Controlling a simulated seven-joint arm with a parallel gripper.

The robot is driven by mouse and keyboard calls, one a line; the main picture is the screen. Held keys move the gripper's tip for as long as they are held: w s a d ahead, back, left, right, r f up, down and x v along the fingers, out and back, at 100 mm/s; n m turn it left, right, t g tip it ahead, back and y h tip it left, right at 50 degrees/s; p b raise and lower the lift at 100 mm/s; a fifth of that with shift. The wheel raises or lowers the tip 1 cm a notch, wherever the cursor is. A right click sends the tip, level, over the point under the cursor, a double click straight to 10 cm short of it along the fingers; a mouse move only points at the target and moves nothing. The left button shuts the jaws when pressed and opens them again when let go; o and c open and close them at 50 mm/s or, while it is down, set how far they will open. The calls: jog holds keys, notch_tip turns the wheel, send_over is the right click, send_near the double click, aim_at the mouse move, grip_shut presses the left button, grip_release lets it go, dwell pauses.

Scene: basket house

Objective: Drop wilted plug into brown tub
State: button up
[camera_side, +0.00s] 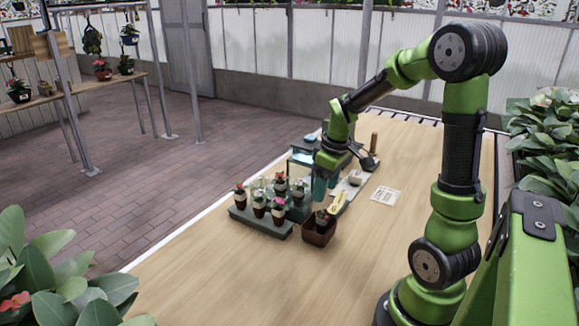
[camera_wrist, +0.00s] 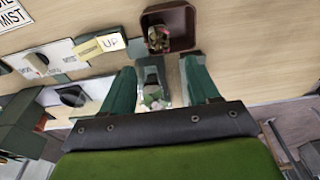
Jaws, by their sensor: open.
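The brown tub (camera_side: 319,239) stands on the table below my gripper (camera_side: 322,192) in the side view. A small plant plug (camera_side: 321,217) with green and reddish leaves shows inside the tub. The wrist view also shows the tub (camera_wrist: 183,22) beyond my fingertips, with the plug (camera_wrist: 157,40) in it near its left wall. Whether this plug is wilted is too small to tell. My gripper (camera_wrist: 160,66) is open, its fingers apart and clear of the tub. A pale-leaved plant (camera_wrist: 152,97) shows between the fingers in the wrist view; it appears lower down, not gripped.
A grey tray (camera_side: 262,226) with several potted plugs stands left of the tub. A yellow card (camera_side: 339,203) lies close behind the tub. A white printed sheet (camera_side: 385,196) lies to the right. A glass-sided box (camera_side: 300,165) stands behind. The table front is clear.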

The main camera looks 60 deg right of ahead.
notch_tip(320, 180, up, 16)
jog(key=s, duration=0.2)
jog(key=shift+s, duration=0.25)
jog(key=shift+r, duration=0.1)
jog(key=s+a+f+m+t+y, duration=0.1)
jog(key=a+f+m+t, duration=0.1)
jog(key=a, duration=0.8)
jog(key=s+a+f+m+t+y, duration=0.1)
jog(key=s+a+f+m+t, duration=0.1)
jog(key=a, duration=0.8)
jog(key=shift+s+a+f+t, duration=0.25)
jog(key=shift+a+f+t, duration=0.1)
jog(key=shift+t, duration=0.35)
